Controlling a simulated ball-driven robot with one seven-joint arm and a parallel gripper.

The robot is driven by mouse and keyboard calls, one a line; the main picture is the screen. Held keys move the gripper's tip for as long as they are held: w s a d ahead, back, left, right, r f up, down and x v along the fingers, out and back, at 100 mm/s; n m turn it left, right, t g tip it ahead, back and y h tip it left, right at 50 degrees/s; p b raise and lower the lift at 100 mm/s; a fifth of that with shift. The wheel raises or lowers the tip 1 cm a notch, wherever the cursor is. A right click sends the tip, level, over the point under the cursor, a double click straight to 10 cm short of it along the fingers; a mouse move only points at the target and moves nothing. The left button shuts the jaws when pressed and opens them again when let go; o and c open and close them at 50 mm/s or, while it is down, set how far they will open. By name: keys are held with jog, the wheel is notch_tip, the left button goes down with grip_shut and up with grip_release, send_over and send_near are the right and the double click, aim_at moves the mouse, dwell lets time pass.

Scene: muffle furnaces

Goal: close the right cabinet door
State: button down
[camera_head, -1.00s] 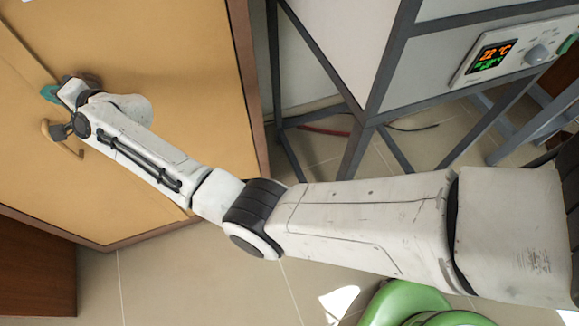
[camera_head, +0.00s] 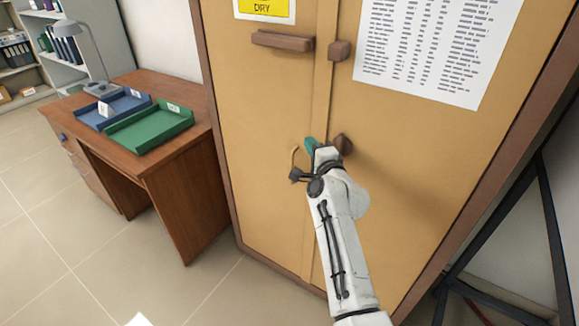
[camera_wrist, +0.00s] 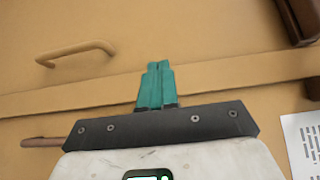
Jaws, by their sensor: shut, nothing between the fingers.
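The tan cabinet's right door (camera_head: 420,170) carries a printed sheet and looks flush with the left door (camera_head: 262,120). The seam strip (camera_head: 322,90) between them also shows in the wrist view (camera_wrist: 220,90). My gripper (camera_head: 309,146) is at the seam, beside the right door's brown lower handle (camera_head: 343,144). In the wrist view, my gripper's teal fingers (camera_wrist: 155,66) are together and empty, over the strip. I cannot tell whether they touch it. The left door's curved handle (camera_wrist: 76,50) is near them. My wrist hides part of the right door.
A wooden desk (camera_head: 165,175) with a green tray (camera_head: 150,128) and a blue tray (camera_head: 112,108) stands left of the cabinet. Dark metal frame legs (camera_head: 500,215) stand to the right. Open tiled floor (camera_head: 60,240) lies at the lower left.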

jog(key=s+a+p, duration=0.2)
jog(key=s+a, duration=0.3)
jog(key=s, duration=0.3)
jog(key=s+d+f+n+g+h, duration=0.4)
jog(key=s+d+f+n+g, duration=0.45)
jog(key=s+d+f, duration=1.05)
jog(key=s+d+n+g+h, duration=0.1)
jog(key=s+d+n+g, duration=0.1)
jog(key=s, duration=1.3)
jog(key=s+d+n+g, duration=0.3)
jog(key=s+d+g, duration=0.2)
jog(key=s, duration=1)
jog(key=shift+s+d+g+h, duration=0.15)
jog(key=shift+s+g+h, duration=0.1)
jog(key=shift+g+h, duration=0.15)
jog(key=shift+n, duration=0.25)
